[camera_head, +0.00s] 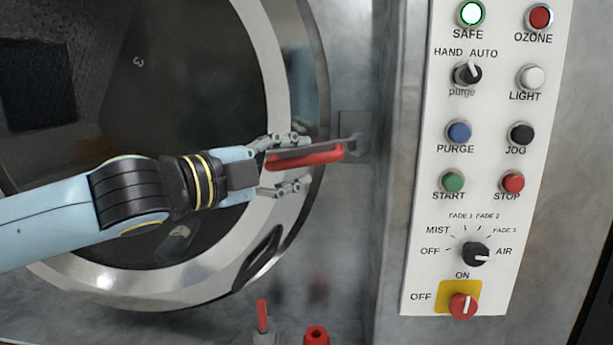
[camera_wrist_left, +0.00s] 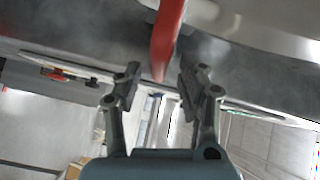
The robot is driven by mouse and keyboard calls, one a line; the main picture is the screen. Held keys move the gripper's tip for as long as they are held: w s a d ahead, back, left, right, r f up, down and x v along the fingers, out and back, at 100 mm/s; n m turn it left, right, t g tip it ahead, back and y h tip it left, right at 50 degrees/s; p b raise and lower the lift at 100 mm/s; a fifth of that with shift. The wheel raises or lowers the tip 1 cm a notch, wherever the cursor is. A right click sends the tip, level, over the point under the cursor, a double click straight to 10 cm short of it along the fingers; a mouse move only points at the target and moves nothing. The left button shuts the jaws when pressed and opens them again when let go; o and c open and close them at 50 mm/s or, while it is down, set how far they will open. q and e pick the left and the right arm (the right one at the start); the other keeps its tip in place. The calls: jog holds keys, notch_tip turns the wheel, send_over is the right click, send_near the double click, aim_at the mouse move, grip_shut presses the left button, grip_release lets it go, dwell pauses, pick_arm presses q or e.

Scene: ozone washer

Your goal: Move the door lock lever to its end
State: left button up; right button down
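The door lock lever (camera_head: 322,156) has a red handle and a grey metal bar. It lies nearly level beside the round door's right edge, its bar reaching a bracket (camera_head: 355,137) on the machine front. My left gripper (camera_head: 302,162) comes in from the left, with one finger above and one below the handle's left end. In the left wrist view the red handle (camera_wrist_left: 167,40) comes down from the top, its end between the spread fingertips (camera_wrist_left: 160,78). The fingers are open, with a gap on both sides of it. My right gripper is not in view.
The round door (camera_head: 277,60) has a metal rim and dark glass. A white control panel (camera_head: 497,110) with several buttons and knobs is at the right. A small red-handled part (camera_head: 262,316) and a red round part (camera_head: 316,335) stand below the lever. The machine front between is bare.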

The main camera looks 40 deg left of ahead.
pick_arm(q)
jog(key=shift+x, duration=0.85)
jog(key=shift+w+d+b, duration=0.15)
jog(key=shift+w+b, duration=0.35)
jog(key=shift+w, duration=0.1)
jog(key=shift+c, duration=0.4)
jog(key=shift+f, duration=0.1)
grip_shut()
